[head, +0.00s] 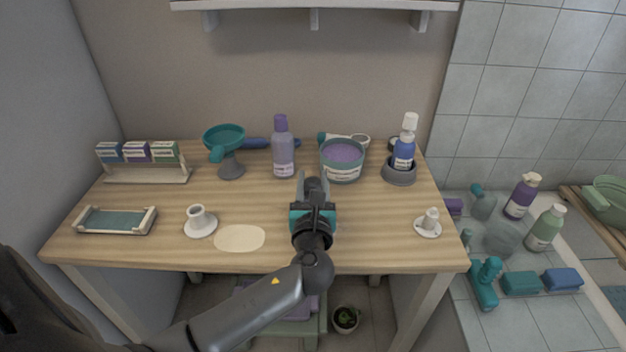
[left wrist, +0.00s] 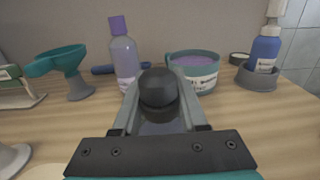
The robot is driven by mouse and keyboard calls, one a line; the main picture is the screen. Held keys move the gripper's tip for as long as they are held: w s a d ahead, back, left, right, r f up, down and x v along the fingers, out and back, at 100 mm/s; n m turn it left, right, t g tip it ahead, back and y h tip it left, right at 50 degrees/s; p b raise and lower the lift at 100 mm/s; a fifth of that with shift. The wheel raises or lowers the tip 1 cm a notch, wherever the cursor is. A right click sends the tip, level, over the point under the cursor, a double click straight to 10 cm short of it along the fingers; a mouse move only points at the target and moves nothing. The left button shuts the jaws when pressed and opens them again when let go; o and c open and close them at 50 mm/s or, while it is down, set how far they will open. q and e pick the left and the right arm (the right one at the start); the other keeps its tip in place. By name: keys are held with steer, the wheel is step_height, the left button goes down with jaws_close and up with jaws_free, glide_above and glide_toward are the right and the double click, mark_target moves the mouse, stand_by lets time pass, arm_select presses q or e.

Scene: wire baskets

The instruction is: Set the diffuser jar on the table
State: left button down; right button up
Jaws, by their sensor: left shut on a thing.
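My left gripper (head: 314,186) reaches over the middle of the wooden table (head: 140,247). It is shut on a small jar with a dark rounded top (left wrist: 158,88), which I take to be the diffuser jar. The jar's greyish lower part shows between the fingers in the left wrist view, where my left gripper (left wrist: 158,112) also shows. In the head view the gripper mostly covers the jar. Whether its base touches the table is hidden. A cream oval patch (head: 240,238) lies flat on the table, left of the gripper. My right gripper is not in view.
Behind the gripper stand a purple bottle (head: 283,152), a teal tub (head: 343,172) and a blue bottle (head: 404,153) in a grey holder. A teal funnel-shaped bowl (head: 229,140), a white cup-shaped piece (head: 198,219) and a teal tray (head: 116,221) are left. A white stand (head: 429,223) is right.

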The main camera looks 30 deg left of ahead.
arm_select(q)
steer(key=shift+f, duration=0.3)
stand_by(0.4)
steer(key=shift+c, duration=1.8)
jaws_free()
steer(key=shift+s, duration=0.1)
steer(key=shift+p+v, duration=0.35)
steer(key=shift+v, duration=0.85)
steer(key=shift+p+v, duration=0.85)
steer(key=shift+v, duration=1.85)
steer(key=shift+s, duration=0.1)
